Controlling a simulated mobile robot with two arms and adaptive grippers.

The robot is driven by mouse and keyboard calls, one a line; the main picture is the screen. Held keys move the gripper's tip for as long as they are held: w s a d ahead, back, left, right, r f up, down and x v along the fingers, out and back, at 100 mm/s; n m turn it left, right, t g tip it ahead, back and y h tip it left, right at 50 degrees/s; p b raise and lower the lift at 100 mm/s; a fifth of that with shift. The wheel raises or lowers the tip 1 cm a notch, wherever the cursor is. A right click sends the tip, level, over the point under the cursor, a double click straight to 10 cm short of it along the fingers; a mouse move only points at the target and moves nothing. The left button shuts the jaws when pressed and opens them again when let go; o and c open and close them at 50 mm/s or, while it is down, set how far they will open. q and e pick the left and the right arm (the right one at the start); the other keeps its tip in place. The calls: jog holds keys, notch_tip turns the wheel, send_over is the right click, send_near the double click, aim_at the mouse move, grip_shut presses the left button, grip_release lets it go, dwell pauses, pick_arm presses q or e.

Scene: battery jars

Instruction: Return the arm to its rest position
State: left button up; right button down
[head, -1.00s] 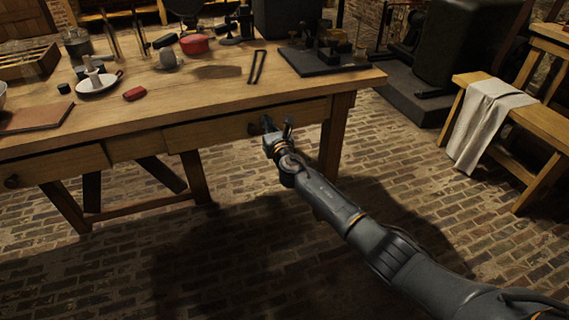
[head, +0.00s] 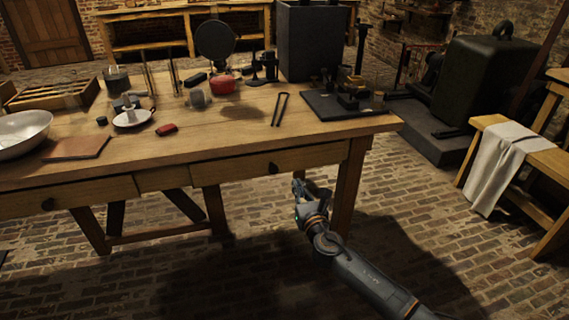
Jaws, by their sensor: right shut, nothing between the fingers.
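My right gripper (head: 303,186) is in the head view, in front of the workbench (head: 215,165) and below its drawer front. It is shut and empty, apart from the bench in the picture. My right arm comes in from the bottom right. My left gripper is not in view. The drawer with the dark knob (head: 273,168) looks closed.
A cloth-draped wooden bench (head: 498,160) stands right. Brick floor lies open in front.

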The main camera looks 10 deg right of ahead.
jog(key=s+d+f+m+g+h, duration=0.3)
jog(key=s+f+m+g, duration=0.4)
jog(key=s+f+m, duration=1.1)
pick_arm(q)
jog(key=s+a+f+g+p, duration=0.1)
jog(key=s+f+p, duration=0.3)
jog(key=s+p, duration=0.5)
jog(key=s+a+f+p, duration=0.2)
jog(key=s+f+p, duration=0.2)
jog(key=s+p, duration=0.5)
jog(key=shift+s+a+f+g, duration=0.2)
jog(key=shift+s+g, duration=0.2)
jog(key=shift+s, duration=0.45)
pick_arm(e)
jog(key=s+f+m+g, duration=0.3)
jog(key=s+f+m, duration=0.2)
jog(key=s, duration=0.9)
jog(key=s+f+m+g+y, duration=0.1)
jog(key=s+f+m+g, duration=0.2)
jog(key=s, duration=1.2)
jog(key=s+d+f+m+g+y, duration=0.1)
jog(key=s+f+m+g, duration=0.3)
jog(key=s+f+m, duration=0.4)
jog(key=s+f, duration=0.1)
jog(key=s, duration=0.5)
jog(key=shift+s+f, duration=0.25)
jog(key=shift+s, duration=0.1)
